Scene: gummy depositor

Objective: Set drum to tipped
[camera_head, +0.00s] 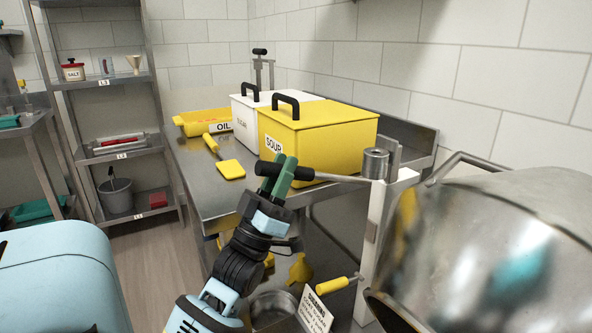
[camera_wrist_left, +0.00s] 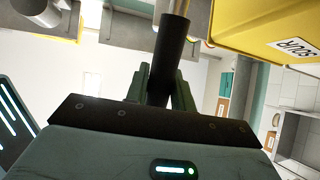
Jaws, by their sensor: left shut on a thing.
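The shiny metal drum (camera_head: 505,250) fills the lower right of the head view, its open rim at the left low down; its far side is cut off by the frame. A lever rod (camera_head: 335,178) runs left from a pivot on a pale post (camera_head: 375,230) beside the drum and ends in a black handle (camera_head: 266,169). My left gripper (camera_head: 281,172) is shut on this handle, with its green fingers on either side. The black handle also stands between the fingers in the left wrist view (camera_wrist_left: 171,55). My right gripper is not in view.
A yellow SOUR bin (camera_head: 330,135) and a white bin (camera_head: 243,122) stand on the steel table behind the handle. A yellow scraper (camera_head: 231,169) and a yellow OIL tray (camera_head: 200,122) lie to the left. A yellow-handled valve (camera_head: 332,285) and a sign (camera_head: 315,311) are below.

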